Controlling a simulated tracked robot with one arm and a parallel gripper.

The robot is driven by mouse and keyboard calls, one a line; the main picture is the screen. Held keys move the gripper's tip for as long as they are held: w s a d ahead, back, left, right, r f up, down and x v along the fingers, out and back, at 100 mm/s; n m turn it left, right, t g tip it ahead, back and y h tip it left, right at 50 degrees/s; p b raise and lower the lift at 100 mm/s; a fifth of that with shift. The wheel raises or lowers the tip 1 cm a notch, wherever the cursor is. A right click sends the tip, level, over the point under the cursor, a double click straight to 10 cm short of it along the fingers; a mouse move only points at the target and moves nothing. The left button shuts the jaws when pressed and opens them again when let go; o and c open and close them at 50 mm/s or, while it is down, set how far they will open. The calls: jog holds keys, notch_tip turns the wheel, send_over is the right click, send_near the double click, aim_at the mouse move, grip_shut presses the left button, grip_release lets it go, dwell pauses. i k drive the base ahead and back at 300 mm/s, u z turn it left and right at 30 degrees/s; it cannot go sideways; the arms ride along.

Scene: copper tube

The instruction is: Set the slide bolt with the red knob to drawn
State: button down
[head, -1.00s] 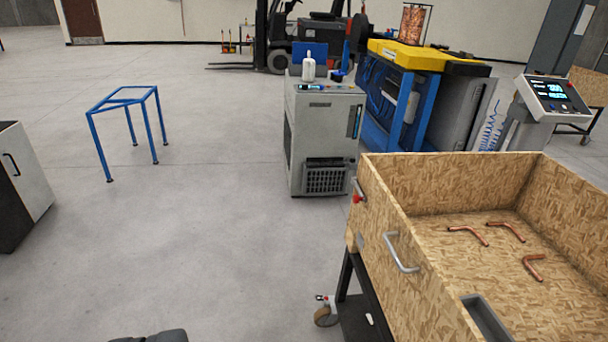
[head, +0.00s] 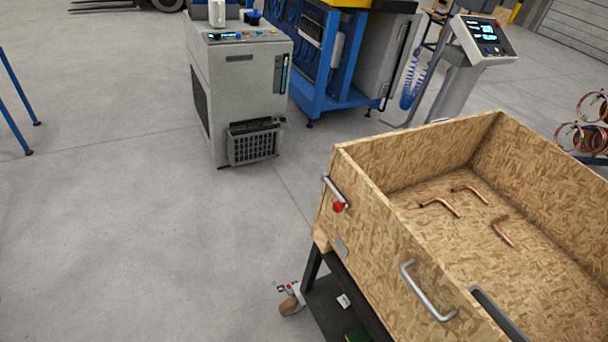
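The red knob (head: 339,207) shows on the near left side of the wooden crate, close to its left corner. The slide bolt (head: 331,189) is a short grey metal bar running up and left from the knob. Whether the bolt is drawn cannot be told at this size. My gripper is not in view.
The crate (head: 395,245) is an open chipboard box on a dark wheeled cart, holding bent copper tubes (head: 440,206). A grey handle (head: 427,291) sticks out from its wall. A grey machine cabinet (head: 240,95) stands behind. The floor left of the crate is clear.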

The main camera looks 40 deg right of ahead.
aim_at(337, 207)
jog(key=z, duration=0.2)
jog(key=i, duration=1.1)
jog(key=z, duration=0.25)
